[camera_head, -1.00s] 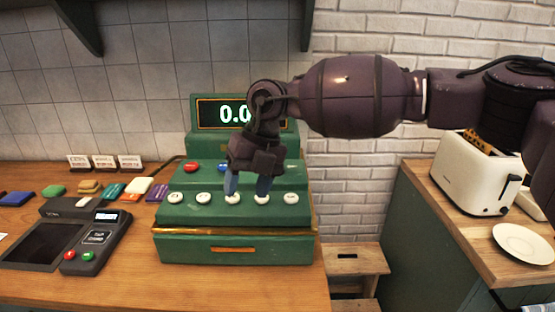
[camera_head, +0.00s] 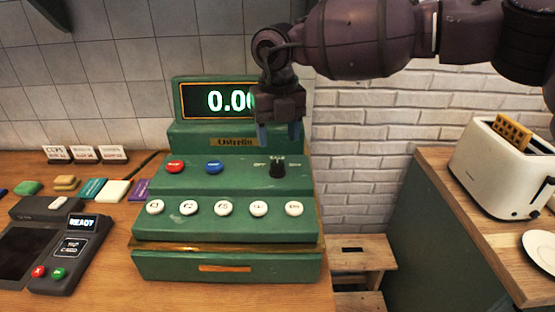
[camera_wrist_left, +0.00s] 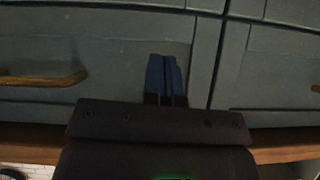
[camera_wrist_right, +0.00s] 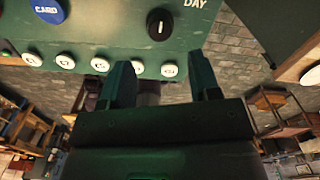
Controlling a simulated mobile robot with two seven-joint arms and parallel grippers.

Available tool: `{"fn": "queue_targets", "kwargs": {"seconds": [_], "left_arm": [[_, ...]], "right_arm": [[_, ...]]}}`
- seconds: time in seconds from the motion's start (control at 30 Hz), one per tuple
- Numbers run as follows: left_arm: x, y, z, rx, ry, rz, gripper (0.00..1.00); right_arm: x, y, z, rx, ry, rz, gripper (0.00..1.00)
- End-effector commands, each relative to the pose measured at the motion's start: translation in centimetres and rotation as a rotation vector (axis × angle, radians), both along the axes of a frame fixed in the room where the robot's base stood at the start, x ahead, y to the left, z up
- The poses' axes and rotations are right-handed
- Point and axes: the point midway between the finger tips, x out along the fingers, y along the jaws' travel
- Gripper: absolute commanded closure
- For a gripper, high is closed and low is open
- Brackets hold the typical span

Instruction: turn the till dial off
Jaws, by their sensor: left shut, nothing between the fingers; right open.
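The green till (camera_head: 225,230) stands on the wooden counter, its lit display (camera_head: 205,100) partly covered by my right arm. The black till dial (camera_head: 278,168) sits on the upper panel, right of the red and blue buttons, with an "OFF" label to its left. In the right wrist view the dial (camera_wrist_right: 160,24) shows a white mark on its top, near a "DAY" label. My right gripper (camera_head: 280,135) is open and empty above the dial, apart from it; its fingers (camera_wrist_right: 162,85) also show in the right wrist view. My left gripper (camera_wrist_left: 166,75) is shut and empty before grey-green cupboard fronts.
Several white round keys (camera_head: 224,208) line the till's lower step. A card terminal (camera_head: 62,255) lies to the left. A toaster (camera_head: 500,170) and a plate (camera_head: 545,250) stand on the right counter, beyond a gap with a wooden stool (camera_head: 360,255).

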Motion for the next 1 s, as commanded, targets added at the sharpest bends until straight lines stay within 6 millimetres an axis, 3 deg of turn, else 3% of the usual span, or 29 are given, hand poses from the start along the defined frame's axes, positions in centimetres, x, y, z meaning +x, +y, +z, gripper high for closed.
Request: {"fn": "queue_targets", "kwargs": {"seconds": [0.2, 0.4, 0.83, 0.87, 1.0], "left_arm": [[0.2, 0.0, -0.2, 0.000, 0.000, -0.001, 1.00], [0.5, -0.1, -0.1, 0.000, -0.006, -0.003, 1.00], [0.8, -0.1, 0.2, -0.001, -0.014, -0.005, 1.00], [0.8, -0.1, 0.2, -0.001, -0.014, -0.005, 1.00], [0.8, -0.1, 0.2, -0.001, -0.014, -0.005, 1.00]], "right_arm": [[0.0, 0.0, -4.0, -0.001, 0.004, 0.001, 0.43], [0.0, 0.0, -6.2, 0.000, 0.002, 0.001, 0.43], [0.0, 0.0, -7.1, 0.002, 0.002, 0.001, 0.43], [0.0, 0.0, -7.1, 0.002, 0.002, 0.001, 0.45], [0.0, 0.0, -7.1, 0.002, 0.002, 0.001, 0.66]]}}
